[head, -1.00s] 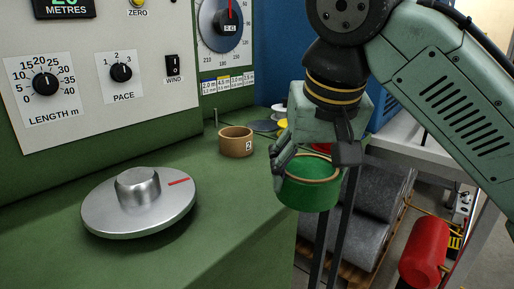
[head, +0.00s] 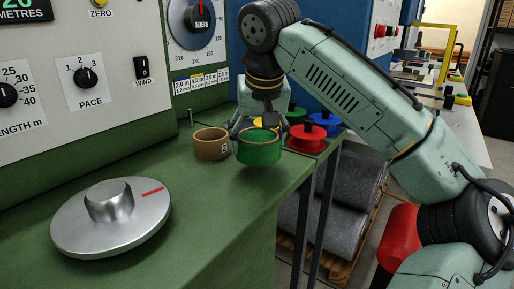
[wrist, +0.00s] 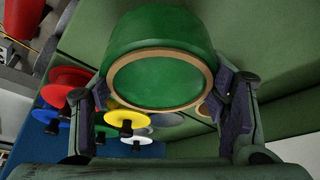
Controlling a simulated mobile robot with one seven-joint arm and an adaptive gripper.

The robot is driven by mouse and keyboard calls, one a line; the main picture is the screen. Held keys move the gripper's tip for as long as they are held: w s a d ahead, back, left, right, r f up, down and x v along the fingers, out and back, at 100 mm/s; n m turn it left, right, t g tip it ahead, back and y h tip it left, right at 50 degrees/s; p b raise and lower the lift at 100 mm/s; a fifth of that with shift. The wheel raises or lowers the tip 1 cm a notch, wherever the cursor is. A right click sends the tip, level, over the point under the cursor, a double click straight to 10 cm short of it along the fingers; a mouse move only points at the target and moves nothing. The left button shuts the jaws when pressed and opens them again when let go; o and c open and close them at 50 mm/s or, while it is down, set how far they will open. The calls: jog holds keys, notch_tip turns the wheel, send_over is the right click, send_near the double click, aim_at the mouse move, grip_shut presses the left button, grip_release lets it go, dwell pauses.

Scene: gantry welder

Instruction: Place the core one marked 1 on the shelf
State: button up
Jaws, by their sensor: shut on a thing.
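My gripper (head: 259,131) is shut on a green core (head: 259,151) with a tan rim. Its round end and rim face the camera in the wrist view (wrist: 160,80), between the two fingers. No number shows on it, so I cannot tell whether it is the one marked 1. In the head view it is upright over the green shelf (head: 215,185), near the right edge. I cannot tell whether its bottom touches the shelf. A tan core marked 2 (head: 211,146) stands on the shelf close to its left.
A silver disc with a knob (head: 110,215) sits at the shelf's front left. Red (head: 307,138), blue, green and yellow spools stand behind and right of the held core. A control panel (head: 60,70) rises at the back left. Grey rolls (head: 340,215) lie below, right of the shelf.

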jog(key=shift+w+a, duration=0.15)
jog(key=shift+w, duration=0.5)
notch_tip(320, 180, down, 3)
jog(key=shift+s, duration=0.1)
jog(key=shift+f, duration=0.3)
jog(key=shift+f, duration=0.1)
jog(key=o, duration=1.2)
jog(key=shift+c, duration=0.2)
jog(key=v, duration=1.2)
jog(key=shift+s, duration=0.1)
